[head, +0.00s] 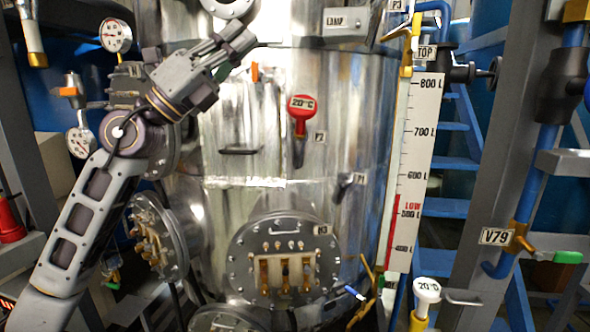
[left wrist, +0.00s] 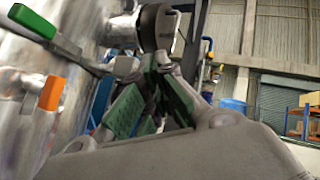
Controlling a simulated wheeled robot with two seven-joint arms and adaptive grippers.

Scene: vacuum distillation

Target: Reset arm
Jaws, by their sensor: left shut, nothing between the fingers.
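My left arm (head: 92,205) comes in from the lower left in the head view and bends at the elbow up toward the tank. My left gripper (head: 240,42) is at the top centre, in front of the upper part of the shiny metal tank (head: 340,95). Its fingers are shut and hold nothing. In the left wrist view the green-padded fingers (left wrist: 150,100) come together near the middle. My right gripper is in neither view.
Pressure gauges (head: 115,35) are at the upper left. Blue stairs (head: 447,165) are behind the scale.

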